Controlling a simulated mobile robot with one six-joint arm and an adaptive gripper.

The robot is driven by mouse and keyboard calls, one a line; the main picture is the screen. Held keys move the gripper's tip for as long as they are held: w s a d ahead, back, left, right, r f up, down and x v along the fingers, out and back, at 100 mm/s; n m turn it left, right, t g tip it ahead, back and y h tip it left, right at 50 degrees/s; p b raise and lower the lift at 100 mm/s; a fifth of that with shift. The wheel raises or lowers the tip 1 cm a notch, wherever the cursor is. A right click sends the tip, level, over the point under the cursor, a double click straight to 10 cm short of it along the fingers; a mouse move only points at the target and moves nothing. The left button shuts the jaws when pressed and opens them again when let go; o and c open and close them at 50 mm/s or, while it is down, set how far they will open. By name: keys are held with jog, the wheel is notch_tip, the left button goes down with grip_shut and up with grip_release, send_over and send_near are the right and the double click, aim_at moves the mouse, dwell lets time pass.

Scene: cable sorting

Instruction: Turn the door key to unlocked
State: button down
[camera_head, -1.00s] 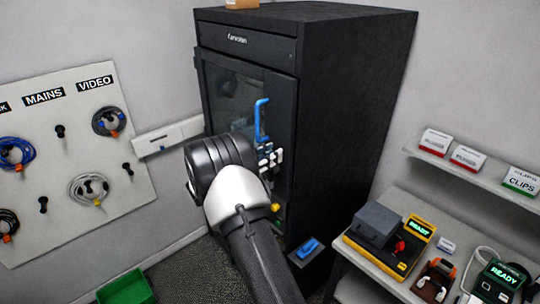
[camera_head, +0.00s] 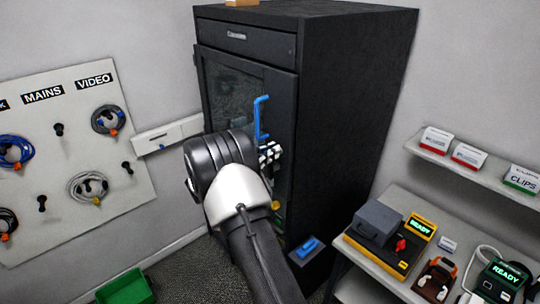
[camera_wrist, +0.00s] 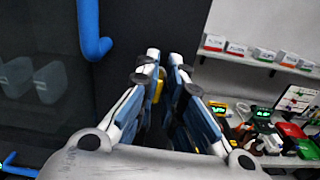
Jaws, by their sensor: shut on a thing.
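The black cabinet (camera_head: 345,110) stands in the middle, its glazed door (camera_head: 235,95) closed and carrying a blue handle (camera_head: 261,118). The blue handle also shows at upper left in the wrist view (camera_wrist: 90,30). My gripper (camera_head: 271,153) is at the door's right edge, just below the handle. In the wrist view my gripper (camera_wrist: 163,72) has its fingers close together around a small yellow piece (camera_wrist: 157,90), which looks like the door key. The fingers hide most of it and the lock, so I cannot tell its angle.
A pegboard (camera_head: 75,190) with coiled cables hangs at left. A green bin (camera_head: 125,288) is on the floor. A bench (camera_head: 355,262) with devices and a shelf (camera_head: 470,172) with boxes are at right. A blue item lies on a dark box (camera_head: 308,248) near the cabinet's foot.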

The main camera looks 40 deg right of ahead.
jog(key=m+b, duration=0.2)
jog(key=b, duration=0.3)
jog(key=m+b, duration=0.3)
jog(key=b, duration=0.1)
jog(key=s+f+m+b, duration=0.1)
jog(key=m+b, duration=0.2)
jog(key=b, duration=0.2)
jog(key=shift+f+b, duration=0.1)
jog(key=shift+b, duration=0.2)
jog(key=m+b, duration=0.2)
jog(key=b, duration=0.2)
jog(key=m+b, duration=0.3)
jog(key=shift+s+f+b, duration=0.15)
jog(key=shift+f+b, duration=0.05)
jog(key=shift+b, duration=0.2)
jog(key=m+b, duration=0.4)
jog(key=b, duration=0.2)
jog(key=shift+r, duration=0.1)
jog(key=c, duration=1.7)
grip_release()
